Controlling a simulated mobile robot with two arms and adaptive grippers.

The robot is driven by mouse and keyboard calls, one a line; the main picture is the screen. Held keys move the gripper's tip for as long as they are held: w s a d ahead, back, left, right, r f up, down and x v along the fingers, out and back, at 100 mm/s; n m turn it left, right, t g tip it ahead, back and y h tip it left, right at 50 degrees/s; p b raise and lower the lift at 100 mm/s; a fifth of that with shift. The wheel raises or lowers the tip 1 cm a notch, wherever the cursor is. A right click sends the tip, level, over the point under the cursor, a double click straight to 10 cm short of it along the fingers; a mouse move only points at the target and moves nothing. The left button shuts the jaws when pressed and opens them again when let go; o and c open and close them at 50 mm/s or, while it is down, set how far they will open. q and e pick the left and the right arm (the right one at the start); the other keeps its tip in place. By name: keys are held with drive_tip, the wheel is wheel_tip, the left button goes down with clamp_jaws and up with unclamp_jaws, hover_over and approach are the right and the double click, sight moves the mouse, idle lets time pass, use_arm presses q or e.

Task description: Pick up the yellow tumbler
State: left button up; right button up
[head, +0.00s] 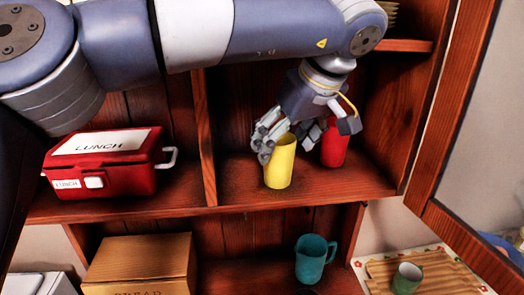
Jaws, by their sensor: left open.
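The yellow tumbler (280,166) stands upright on the upper shelf of the wooden cabinet, in the compartment right of the divider. My left gripper (288,138) reaches down from above, its fingers open at the tumbler's upper part. One finger overlaps the tumbler's left rim in the picture, and the other is to its right, near a red cup. I cannot tell whether the fingers touch the tumbler. My right gripper is not in view.
The red cup (334,147) stands close behind and right of the tumbler. A red lunch box (110,182) sits left of the divider (207,140). Below are a teal mug (309,262) and a bread box (140,258). An open cabinet door (455,120) borders the right.

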sight(272, 161)
use_arm(q)
drive_tip(key=shift+w+a, duration=0.15)
drive_tip(key=shift+w, duration=0.1)
drive_tip(key=shift+w+a+f, duration=0.15)
drive_tip(key=shift+w+f, duration=0.05)
drive_tip(key=shift+f, duration=0.15)
drive_tip(key=shift+p+x, duration=0.4)
drive_tip(key=shift+x, duration=0.35)
drive_tip(key=p+x, duration=0.1)
drive_tip(key=x, duration=0.3)
drive_tip(key=shift+f, duration=0.2)
drive_tip(key=shift+w+a+f, duration=0.1)
drive_tip(key=shift+w+f, duration=0.05)
drive_tip(key=shift+f, duration=0.1)
drive_tip(key=c, duration=1.1)
drive_tip(key=shift+c, duration=0.4)
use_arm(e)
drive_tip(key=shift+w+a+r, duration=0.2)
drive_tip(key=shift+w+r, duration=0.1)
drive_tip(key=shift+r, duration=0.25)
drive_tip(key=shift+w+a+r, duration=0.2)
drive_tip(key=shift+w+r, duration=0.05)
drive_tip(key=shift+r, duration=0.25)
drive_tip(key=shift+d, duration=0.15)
